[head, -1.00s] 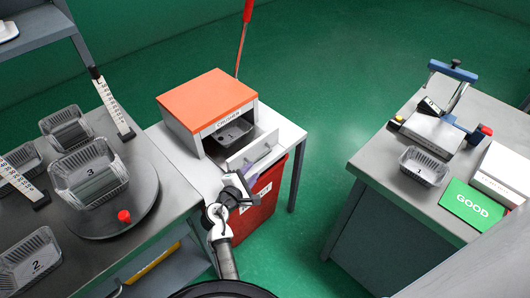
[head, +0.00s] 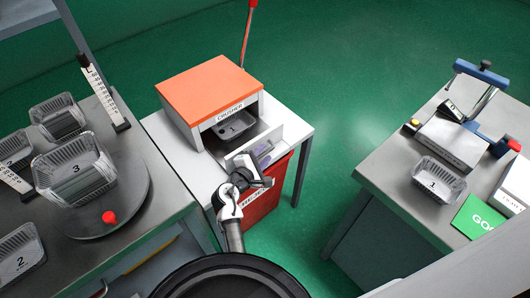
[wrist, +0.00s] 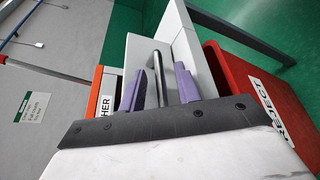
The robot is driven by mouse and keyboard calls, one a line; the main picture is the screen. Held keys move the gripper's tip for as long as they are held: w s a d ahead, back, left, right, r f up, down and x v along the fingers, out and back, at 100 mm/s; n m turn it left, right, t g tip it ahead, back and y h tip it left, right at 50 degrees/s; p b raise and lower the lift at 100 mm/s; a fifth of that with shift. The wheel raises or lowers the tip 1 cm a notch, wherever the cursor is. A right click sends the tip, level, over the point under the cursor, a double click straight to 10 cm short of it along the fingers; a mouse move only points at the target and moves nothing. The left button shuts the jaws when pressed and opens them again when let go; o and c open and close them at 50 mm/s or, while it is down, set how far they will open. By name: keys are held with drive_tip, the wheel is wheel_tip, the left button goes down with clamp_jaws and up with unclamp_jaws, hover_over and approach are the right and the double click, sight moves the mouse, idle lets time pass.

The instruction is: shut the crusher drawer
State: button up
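The crusher (head: 208,88) is a white box with an orange top on a small white table. Its drawer (head: 278,136) is pulled out toward me, and a foil tray (head: 237,126) sits behind the drawer front. In the wrist view the drawer's white front panel carries a grey bar handle (wrist: 161,74). My gripper (wrist: 161,88) is open, with one purple finger on each side of the handle and gaps showing between. In the head view my gripper (head: 262,150) is at the drawer front and hides part of it.
A red reject bin (head: 262,203) stands close beside the drawer, below the table's edge. Left is a grey bench with a turntable (head: 128,205) and numbered trays. Right is a bench with a press (head: 447,140) and another tray (head: 438,182). Green floor lies between.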

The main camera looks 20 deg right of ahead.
clamp_jaws()
idle(0.3)
